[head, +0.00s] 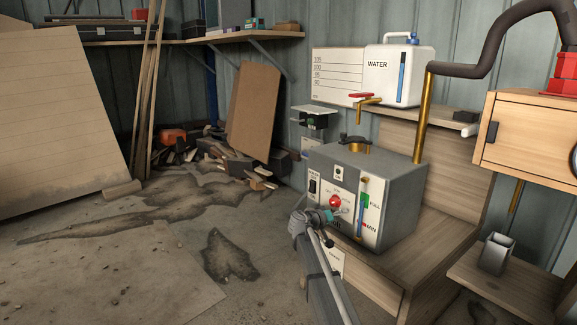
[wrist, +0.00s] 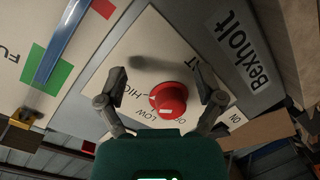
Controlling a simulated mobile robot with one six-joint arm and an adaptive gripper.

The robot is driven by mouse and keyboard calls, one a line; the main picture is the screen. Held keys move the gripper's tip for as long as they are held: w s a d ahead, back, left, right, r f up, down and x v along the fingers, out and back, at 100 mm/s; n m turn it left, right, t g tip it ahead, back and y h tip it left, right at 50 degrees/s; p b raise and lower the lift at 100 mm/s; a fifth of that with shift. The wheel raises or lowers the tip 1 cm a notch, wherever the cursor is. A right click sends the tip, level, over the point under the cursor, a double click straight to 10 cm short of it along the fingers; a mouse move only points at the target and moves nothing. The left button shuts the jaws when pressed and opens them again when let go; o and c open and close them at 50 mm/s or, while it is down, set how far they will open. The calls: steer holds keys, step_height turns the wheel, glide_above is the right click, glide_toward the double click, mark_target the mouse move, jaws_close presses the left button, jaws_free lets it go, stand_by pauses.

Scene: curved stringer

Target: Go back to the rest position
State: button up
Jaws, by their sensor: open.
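My gripper (head: 331,216) is at the front panel of a grey steam box (head: 375,168) in the head view. In the wrist view my gripper (wrist: 163,84) is open, with one finger on each side of a red knob (wrist: 170,99). The knob's white mark points toward the LOW lettering. I cannot tell whether the fingers touch it. The knob (head: 336,201) also shows in the head view just above my gripper. My arm reaches up from the bottom edge.
The box stands on a wooden bench (head: 440,252). A water tank (head: 402,75) sits on a shelf behind it. A wooden cabinet (head: 520,135) and a bent pipe (head: 423,110) are at the right. The stained floor (head: 140,265) to the left is mostly open.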

steer(key=s+d+f+g+y, duration=0.1)
steer(key=s+f+g+y, duration=0.3)
steer(key=s, duration=0.6)
steer(key=s+d+f+g+y, duration=0.1)
steer(key=s+d+f+y, duration=0.1)
steer(key=s+f, duration=0.7)
steer(key=s+a+f+n+g+y, duration=0.1)
steer(key=s+a+g+y, duration=0.15)
steer(key=s, duration=0.65)
steer(key=s+a+g+y, duration=0.1)
steer(key=s+a+y, duration=0.3)
steer(key=s, duration=0.6)
step_height(320, 180, up, 51)
steer(key=s+p, duration=0.2)
steer(key=p, duration=4.9)
steer(key=shift+s+f, duration=0.2)
steer(key=shift+s, duration=0.1)
steer(key=shift+g, duration=0.25)
